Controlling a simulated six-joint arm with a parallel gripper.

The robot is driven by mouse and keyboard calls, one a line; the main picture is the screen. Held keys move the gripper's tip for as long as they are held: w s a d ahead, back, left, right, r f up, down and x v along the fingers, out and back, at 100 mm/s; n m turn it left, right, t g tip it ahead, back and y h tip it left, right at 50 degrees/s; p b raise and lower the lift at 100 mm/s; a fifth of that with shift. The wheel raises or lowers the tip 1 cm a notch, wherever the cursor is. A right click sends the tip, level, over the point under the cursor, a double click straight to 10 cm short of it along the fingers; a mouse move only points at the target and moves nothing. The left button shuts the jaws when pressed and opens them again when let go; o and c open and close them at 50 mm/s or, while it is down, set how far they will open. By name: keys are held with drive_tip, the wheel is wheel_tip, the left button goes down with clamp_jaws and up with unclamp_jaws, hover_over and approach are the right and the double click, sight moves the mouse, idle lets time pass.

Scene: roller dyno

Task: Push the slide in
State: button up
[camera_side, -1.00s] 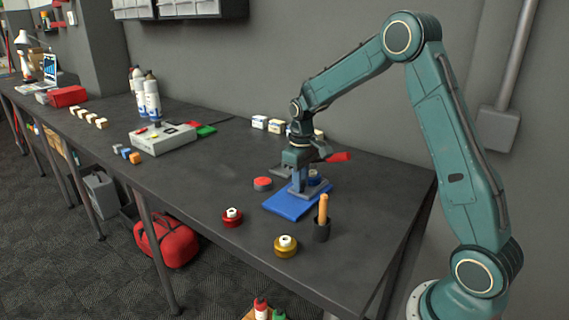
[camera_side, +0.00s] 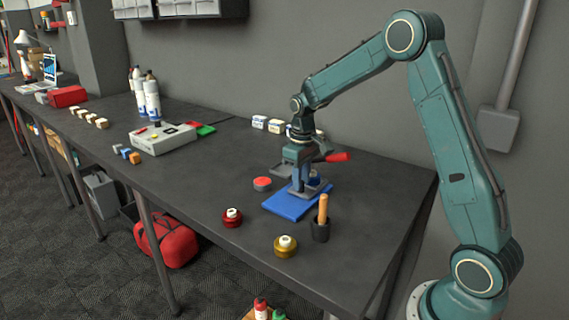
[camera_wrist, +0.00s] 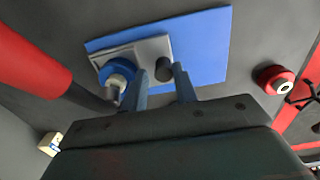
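A blue base plate (camera_side: 290,207) lies on the dark bench under my gripper (camera_side: 301,188). It fills the upper middle of the wrist view (camera_wrist: 205,40). A grey flat block (camera_wrist: 150,48) sits on it and looks like the slide, though I cannot be sure. A short dark knob (camera_wrist: 164,70) stands at the block, and a blue round part with a white top (camera_wrist: 117,74) is beside it. My gripper (camera_wrist: 160,72) points down with its two blue-grey fingers apart. The knob shows between the fingertips; whether they touch it is unclear. The side view hides most of the block behind the fingers.
A red handle (camera_side: 338,157) sticks out close to my gripper, large at left in the wrist view (camera_wrist: 30,65). A red button (camera_side: 262,183), a red spool (camera_side: 232,217), a gold spool (camera_side: 285,246) and a dark cup with a wooden handle (camera_side: 321,228) stand around the plate.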

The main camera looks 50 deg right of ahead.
wheel_tip(320, 180, up, 13)
idle(0.6)
drive_tip(key=s+a+r+t, duration=0.3)
drive_tip(key=s+a+r, duration=0.3)
drive_tip(key=s+a, duration=0.55)
drive_tip(key=s+a+f+t, duration=0.1)
drive_tip(key=s+f, duration=0.1)
drive_tip(key=s, duration=0.5)
drive_tip(key=s+a+f+t, duration=0.1)
drive_tip(key=s+a, duration=0.1)
drive_tip(key=s, duration=0.5)
drive_tip(key=shift+s+f+t, duration=0.3)
drive_tip(key=shift+s+f, duration=0.05)
